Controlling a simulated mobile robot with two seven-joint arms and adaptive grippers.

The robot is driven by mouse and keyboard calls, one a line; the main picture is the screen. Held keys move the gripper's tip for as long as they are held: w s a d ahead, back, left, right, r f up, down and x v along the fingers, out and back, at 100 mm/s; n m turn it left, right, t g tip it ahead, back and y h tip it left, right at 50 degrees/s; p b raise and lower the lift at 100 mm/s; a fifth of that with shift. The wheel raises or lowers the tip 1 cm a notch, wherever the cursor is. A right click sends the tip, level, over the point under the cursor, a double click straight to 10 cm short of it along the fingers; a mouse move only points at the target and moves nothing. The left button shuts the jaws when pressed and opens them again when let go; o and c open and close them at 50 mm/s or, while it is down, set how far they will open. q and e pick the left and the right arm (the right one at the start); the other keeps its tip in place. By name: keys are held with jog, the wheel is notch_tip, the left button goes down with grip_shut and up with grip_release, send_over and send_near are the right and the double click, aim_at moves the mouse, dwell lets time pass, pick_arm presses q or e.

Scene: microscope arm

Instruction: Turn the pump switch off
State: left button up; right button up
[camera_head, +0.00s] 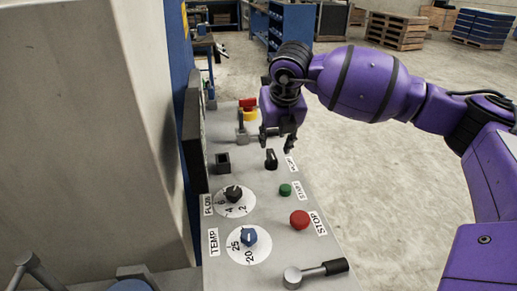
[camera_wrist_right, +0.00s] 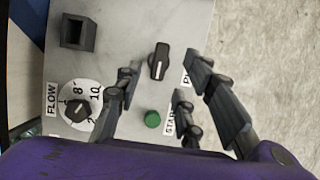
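The pump switch (camera_head: 271,159) is a small black rotary knob on the grey control panel, beside a partly hidden label (camera_head: 291,164). In the right wrist view the knob (camera_wrist_right: 159,62) has a pale mark on it and its grip runs nearly up and down the picture. My right gripper (camera_head: 277,141) is open above the panel, close to the knob. In the right wrist view its fingers (camera_wrist_right: 163,68) appear on either side of the knob, with gaps; contact does not show. My left gripper is not in view.
The panel (camera_head: 265,203) also bears a green start button (camera_head: 285,190), a red stop button (camera_head: 299,219), a flow dial (camera_head: 234,195), a blue temp dial (camera_head: 249,236), a black-handled lever (camera_head: 315,273) and a square black socket (camera_head: 223,162). A red-and-yellow control (camera_head: 248,110) stands behind.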

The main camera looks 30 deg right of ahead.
aim_at(272, 154)
jog(key=shift+f, duration=0.2)
jog(key=x, duration=0.3)
jog(key=shift+s+f, duration=0.15)
jog(key=shift+s, duration=0.1)
jog(key=x, duration=0.2)
jog(key=shift+w+f, duration=0.2)
jog(key=shift+f, duration=0.05)
jog(key=shift+w+d+f, duration=0.1)
jog(key=shift+w+f, duration=0.05)
jog(key=shift+f, duration=0.1)
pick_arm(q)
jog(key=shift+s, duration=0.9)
pick_arm(e)
jog(key=shift+f, duration=0.2)
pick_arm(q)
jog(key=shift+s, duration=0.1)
pick_arm(e)
grip_shut()
